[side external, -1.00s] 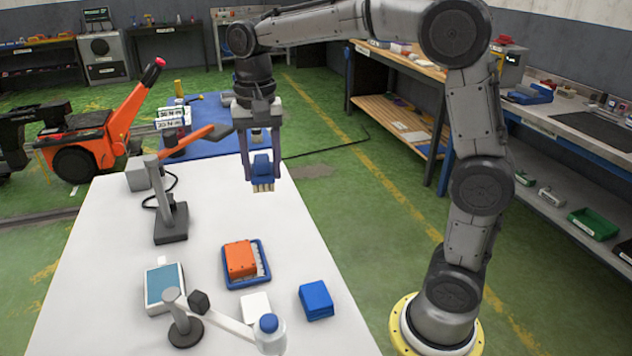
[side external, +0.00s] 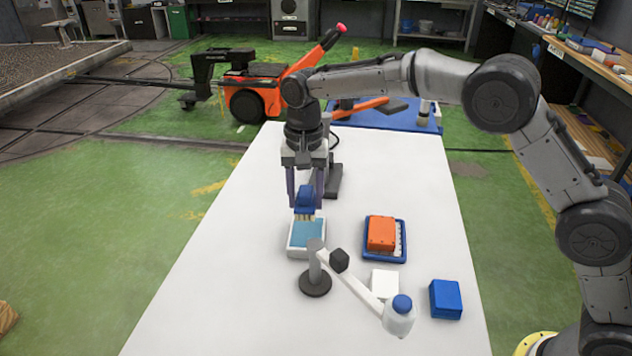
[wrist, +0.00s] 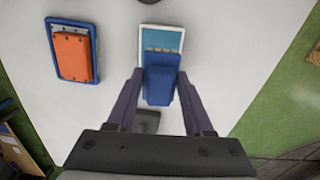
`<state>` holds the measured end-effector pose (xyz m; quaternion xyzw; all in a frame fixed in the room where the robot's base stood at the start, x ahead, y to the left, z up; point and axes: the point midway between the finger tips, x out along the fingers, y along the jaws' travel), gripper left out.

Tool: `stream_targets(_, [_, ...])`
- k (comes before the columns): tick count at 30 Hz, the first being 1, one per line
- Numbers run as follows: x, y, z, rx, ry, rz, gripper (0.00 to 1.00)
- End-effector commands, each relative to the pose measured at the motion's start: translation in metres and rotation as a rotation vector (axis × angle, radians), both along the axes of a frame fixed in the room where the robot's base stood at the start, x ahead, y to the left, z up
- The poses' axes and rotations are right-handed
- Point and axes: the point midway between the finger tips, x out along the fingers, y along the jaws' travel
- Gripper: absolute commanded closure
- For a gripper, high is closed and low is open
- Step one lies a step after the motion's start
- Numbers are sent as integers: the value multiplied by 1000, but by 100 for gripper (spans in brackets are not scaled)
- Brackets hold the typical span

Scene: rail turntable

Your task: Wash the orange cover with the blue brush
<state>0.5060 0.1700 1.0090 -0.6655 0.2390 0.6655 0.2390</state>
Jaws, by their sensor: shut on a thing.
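My gripper (side external: 306,198) points down and is shut on the blue brush (side external: 304,206), whose pale bristles face down. The brush is over the far part of a white-rimmed basin (side external: 292,250) with a blue-green surface. I cannot tell whether the bristles touch that surface. The brush (wrist: 160,84) also shows between my fingers in the wrist view, overlapping the basin (wrist: 146,34). The orange cover (side external: 381,233) lies in a blue tray (side external: 373,255), right of the basin and apart from the brush. In the wrist view the cover (wrist: 72,57) is at upper left.
A white block (side external: 385,283) and a blue block (side external: 446,298) lie nearby. The left part of the white table (side external: 215,285) is clear.

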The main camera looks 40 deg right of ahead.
Motion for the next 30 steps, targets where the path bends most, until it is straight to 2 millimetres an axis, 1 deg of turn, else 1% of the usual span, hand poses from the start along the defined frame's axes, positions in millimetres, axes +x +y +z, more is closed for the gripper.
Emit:
stream_targets(7, [0, 0, 1, 0, -1, -1, 93])
stream_targets(10, [0, 0, -3, 0, -1, -1, 93])
stream_targets(24, [-1, -1, -41, -1, 1, -2, 93])
stream_targets(30, [0, -1, -47, 0, 0, -2, 93])
